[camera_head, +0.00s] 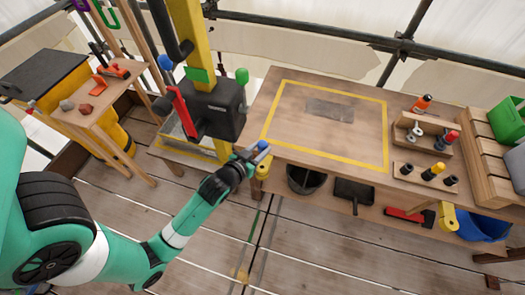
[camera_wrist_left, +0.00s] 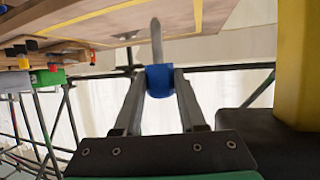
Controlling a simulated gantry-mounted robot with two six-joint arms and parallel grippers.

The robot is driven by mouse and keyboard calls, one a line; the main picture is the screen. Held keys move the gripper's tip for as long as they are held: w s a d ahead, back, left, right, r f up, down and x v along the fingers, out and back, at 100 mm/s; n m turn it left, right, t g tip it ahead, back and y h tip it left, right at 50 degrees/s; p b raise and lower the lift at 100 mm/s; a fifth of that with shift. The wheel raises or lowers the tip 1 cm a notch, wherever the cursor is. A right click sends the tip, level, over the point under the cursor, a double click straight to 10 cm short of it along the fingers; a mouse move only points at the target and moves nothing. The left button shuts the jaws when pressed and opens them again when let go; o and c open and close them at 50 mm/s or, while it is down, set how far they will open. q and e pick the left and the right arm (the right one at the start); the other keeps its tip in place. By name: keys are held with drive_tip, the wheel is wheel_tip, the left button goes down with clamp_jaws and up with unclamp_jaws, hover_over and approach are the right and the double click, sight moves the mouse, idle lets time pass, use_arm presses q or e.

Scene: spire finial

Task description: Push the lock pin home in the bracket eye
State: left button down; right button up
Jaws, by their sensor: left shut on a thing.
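The lock pin has a blue head (camera_head: 263,145) and is held in my left gripper (camera_head: 256,153), to the right of the yellow post and in front of the workbench. In the left wrist view the fingers (camera_wrist_left: 158,88) are shut on the blue head (camera_wrist_left: 158,80), and a grey shank (camera_wrist_left: 156,42) points away from them. A yellow post (camera_head: 190,30) carries a black block (camera_head: 218,106) with a red lever (camera_head: 183,112), and a green knob (camera_head: 242,76) stands beside it. I cannot clearly make out the bracket eye. The pin looks apart from the block. My right gripper is not in view.
The workbench (camera_head: 285,105) has a yellow taped outline with a mostly clear top. Tool racks (camera_head: 425,178) stand at its right, near a green bin (camera_head: 508,120). A black bucket (camera_head: 305,180) sits below. A small side table (camera_head: 75,120) stands at the left.

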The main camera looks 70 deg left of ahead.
use_arm(q)
drive_tip(key=shift+s, duration=0.1)
drive_tip(key=shift+p, duration=0.3)
drive_tip(key=b, duration=0.5)
hover_over(260, 170)
wheel_tip(260, 170, down, 6)
drive_tip(key=shift+r, duration=0.15)
drive_tip(key=shift+p, duration=0.55)
idle(0.9)
drive_tip(key=shift+f+b, duration=2.6)
drive_tip(key=shift+f, duration=0.7)
drive_tip(key=shift+c, duration=2)
unclamp_jaws()
drive_tip(key=shift+r, duration=0.1)
